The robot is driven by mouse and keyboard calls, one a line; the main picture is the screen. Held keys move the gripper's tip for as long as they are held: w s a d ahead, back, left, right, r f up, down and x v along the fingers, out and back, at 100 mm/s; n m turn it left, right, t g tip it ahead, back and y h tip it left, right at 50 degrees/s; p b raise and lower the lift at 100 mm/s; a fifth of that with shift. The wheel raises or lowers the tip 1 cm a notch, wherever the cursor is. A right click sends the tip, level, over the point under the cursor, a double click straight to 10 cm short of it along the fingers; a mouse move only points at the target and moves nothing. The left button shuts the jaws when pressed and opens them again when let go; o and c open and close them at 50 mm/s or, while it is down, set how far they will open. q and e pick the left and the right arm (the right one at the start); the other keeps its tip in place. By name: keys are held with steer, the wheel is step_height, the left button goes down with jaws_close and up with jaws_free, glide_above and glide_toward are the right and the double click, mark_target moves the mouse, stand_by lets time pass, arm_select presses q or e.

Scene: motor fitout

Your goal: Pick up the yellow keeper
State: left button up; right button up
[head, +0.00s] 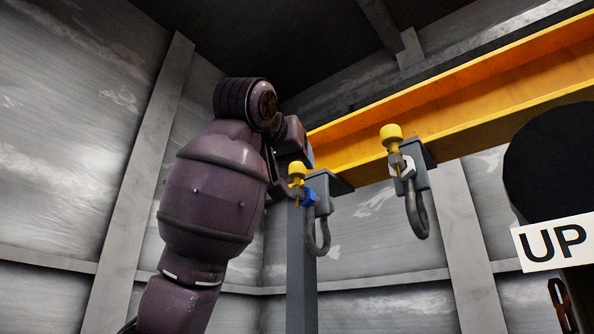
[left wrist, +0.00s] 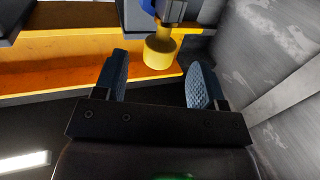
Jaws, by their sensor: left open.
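A yellow cap-shaped keeper (head: 297,169) sits on a small brass stem with a blue block (head: 309,198) below it, at a grey hooked bracket (head: 325,185) under the orange beam. A second, similar yellow cap (head: 391,132) with a white nut-like part stands farther right. My left gripper (head: 285,178) is close beside the nearer cap, partly hidden by my arm. In the left wrist view the open fingers (left wrist: 157,62) have blue pads, and the yellow keeper (left wrist: 159,54) lies at the gap between their tips, with no contact visible. My right gripper is not in view.
The orange beam (head: 460,100) runs above and behind the brackets. A grey post (head: 301,265) stands below the nearer bracket. A dark round shape and an UP sign (head: 555,242) are at the right. Grey metal walls surround the space.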

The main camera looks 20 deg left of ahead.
mark_target(294, 166)
arm_select(q)
steer(key=shift+w+d+r, duration=0.1)
steer(key=shift+w, duration=0.2)
steer(key=w+p, duration=0.2)
steer(key=w, duration=0.2)
steer(key=shift+w, duration=0.6)
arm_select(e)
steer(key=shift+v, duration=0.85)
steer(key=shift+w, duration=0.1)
arm_select(q)
steer(key=shift+c, duration=0.6)
steer(key=c, duration=0.9)
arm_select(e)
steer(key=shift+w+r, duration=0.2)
